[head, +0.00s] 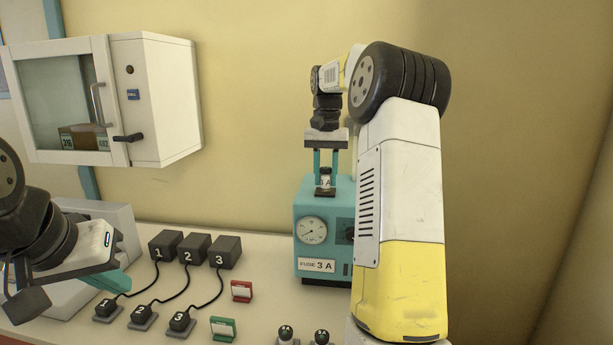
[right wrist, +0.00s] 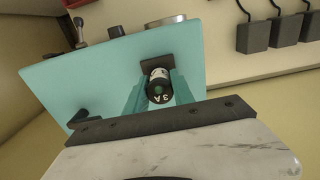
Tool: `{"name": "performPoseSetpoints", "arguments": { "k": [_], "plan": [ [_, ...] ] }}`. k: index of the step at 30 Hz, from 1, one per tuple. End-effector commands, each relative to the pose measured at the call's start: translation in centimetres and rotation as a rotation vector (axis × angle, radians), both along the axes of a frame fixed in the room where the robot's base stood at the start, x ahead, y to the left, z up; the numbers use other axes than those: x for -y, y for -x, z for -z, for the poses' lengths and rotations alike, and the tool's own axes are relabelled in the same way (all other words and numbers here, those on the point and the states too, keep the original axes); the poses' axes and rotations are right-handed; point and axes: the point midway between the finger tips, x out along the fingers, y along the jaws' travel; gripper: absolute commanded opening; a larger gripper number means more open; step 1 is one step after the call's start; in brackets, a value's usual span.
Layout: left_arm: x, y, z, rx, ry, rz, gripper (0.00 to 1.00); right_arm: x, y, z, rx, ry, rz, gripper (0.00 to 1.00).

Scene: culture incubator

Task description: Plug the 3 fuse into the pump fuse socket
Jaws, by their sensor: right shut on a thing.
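The 3 A fuse (head: 326,178) is a small white and dark cylinder marked 3 A, held above the teal pump (head: 310,215). My right gripper (head: 326,170) is shut on it with two teal fingers. The fuse also shows in the right wrist view (right wrist: 158,88), its dark cap facing the camera. The dark fuse socket (head: 325,193) is on top of the pump, directly below the fuse. It also shows in the wrist view (right wrist: 156,62). I cannot tell whether the fuse touches it. My left gripper (head: 110,283) is at the left, its fingers partly hidden.
The pump front has a gauge (head: 312,231) and a FUSE 3 A label (head: 317,265). Two other fuses (head: 286,334) (head: 321,336) stand at the front edge. Numbered plugs with cables, a red card (head: 241,291) and a green card (head: 223,328) lie left. A white incubator (head: 150,100) hangs behind.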

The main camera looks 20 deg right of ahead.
Motion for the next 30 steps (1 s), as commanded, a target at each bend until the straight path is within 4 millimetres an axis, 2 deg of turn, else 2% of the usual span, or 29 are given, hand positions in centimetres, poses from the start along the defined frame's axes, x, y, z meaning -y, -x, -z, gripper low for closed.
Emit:
{"name": "performPoseSetpoints", "arguments": {
  "k": [14,29,30],
  "plan": [
    [0.0,0.0,0.0,0.0,0.0,0.0,0.0,0.0,0.0,0.1,0.0,0.0,0.0,0.0],
    [0.0,0.0,0.0,0.0,0.0,0.0,0.0,0.0,0.0,1.0,0.0,0.0,0.0,0.0],
    [0.0,0.0,0.0,0.0,0.0,0.0,0.0,0.0,0.0,1.0,0.0,0.0,0.0,0.33]
  ]
}}
